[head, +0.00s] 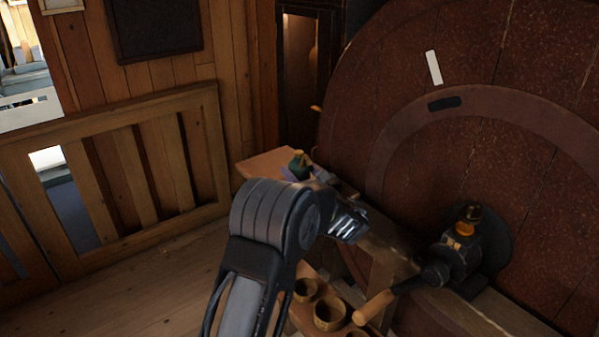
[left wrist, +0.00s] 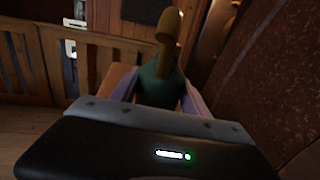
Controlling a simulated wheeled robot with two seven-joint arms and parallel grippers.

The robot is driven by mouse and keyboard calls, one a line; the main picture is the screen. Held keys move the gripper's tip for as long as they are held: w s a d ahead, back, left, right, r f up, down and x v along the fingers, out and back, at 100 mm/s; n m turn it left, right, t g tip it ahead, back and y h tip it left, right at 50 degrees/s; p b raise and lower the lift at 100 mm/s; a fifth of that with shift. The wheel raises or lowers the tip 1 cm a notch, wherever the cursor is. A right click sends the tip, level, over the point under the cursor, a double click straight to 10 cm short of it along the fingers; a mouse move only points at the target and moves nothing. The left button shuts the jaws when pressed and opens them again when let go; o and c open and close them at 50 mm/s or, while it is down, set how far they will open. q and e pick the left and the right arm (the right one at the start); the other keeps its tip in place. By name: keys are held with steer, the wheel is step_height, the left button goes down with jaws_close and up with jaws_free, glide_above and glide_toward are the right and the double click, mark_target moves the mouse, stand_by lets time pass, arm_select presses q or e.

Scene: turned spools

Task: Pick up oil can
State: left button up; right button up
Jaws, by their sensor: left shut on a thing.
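The oil can (head: 299,164) has a dark green body and a brass-coloured top. In the head view it shows small, beyond my left arm, in front of a pale wooden surface. In the left wrist view the oil can (left wrist: 160,82) stands between the pale lavender fingers of my left gripper (left wrist: 157,92), which is shut on its green body. Its brass spout points up and away. The lower part of the can is hidden by the gripper body. I cannot tell whether its base touches the surface. My right gripper is not in view.
The pale wooden ledge (head: 268,162) lies behind the can. A large red-brown round panel (head: 420,60) rises at right. A dark machine with a wooden handle (head: 460,245) sits on a bench. Several wooden cups (head: 329,314) stand below. Wooden railing (head: 130,175) is at left.

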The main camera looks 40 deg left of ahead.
mark_target(299, 152)
arm_select(q)
steer(key=shift+r, duration=0.1)
step_height(299, 152, up, 10)
steer(key=shift+f+b, duration=0.1)
steer(key=shift+b, duration=0.6)
stand_by(0.9)
